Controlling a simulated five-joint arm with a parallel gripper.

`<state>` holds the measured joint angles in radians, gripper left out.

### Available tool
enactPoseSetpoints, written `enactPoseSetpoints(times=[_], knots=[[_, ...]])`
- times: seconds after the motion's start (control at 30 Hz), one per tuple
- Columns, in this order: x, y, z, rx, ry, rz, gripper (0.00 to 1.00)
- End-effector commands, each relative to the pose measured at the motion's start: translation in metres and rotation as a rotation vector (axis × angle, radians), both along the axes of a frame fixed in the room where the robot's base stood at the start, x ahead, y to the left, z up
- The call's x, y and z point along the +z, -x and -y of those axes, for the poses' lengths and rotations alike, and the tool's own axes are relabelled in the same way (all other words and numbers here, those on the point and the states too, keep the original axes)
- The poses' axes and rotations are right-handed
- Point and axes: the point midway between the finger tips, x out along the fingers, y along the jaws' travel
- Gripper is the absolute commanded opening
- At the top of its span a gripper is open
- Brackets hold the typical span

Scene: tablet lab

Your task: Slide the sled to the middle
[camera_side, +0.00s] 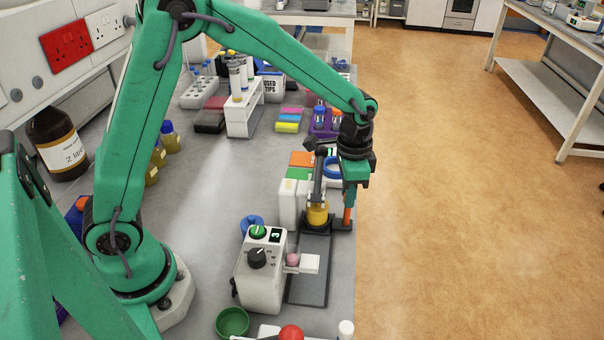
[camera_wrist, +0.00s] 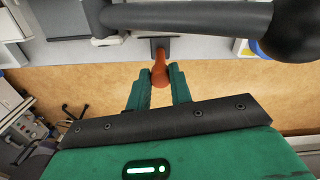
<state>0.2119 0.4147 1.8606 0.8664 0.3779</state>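The sled (camera_side: 316,221) is a dark block at the far end of a dark track (camera_side: 306,279), with a yellow jar (camera_side: 317,212) standing on it. An orange handle (camera_side: 347,216) sticks up at the sled's right. My gripper (camera_side: 349,203) points down over this handle. In the wrist view the handle's rounded top (camera_wrist: 160,76) lies between the two green fingers of my gripper (camera_wrist: 160,73). The fingers are close to the handle on both sides; whether they touch it is unclear.
A dark post and arm (camera_side: 319,170) rise just left of my gripper. A white control box (camera_side: 261,272) with a knob stands left of the track, and its pale bracket (camera_side: 308,264) reaches over the track. A green bowl (camera_side: 232,322) and a red ball (camera_side: 291,333) are at the front.

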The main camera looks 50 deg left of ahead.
Motion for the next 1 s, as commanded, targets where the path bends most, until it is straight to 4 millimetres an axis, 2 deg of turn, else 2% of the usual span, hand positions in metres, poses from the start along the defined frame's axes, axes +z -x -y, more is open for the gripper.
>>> enactPoseSetpoints(times=[0.27,0.7,1.0], knots=[[0.000,0.007,0.008,-0.002,-0.001,-0.001,0.00],[0.001,0.055,0.057,-0.004,0.001,0.003,0.00],[0.001,0.059,0.061,0.000,0.002,0.005,0.00]])
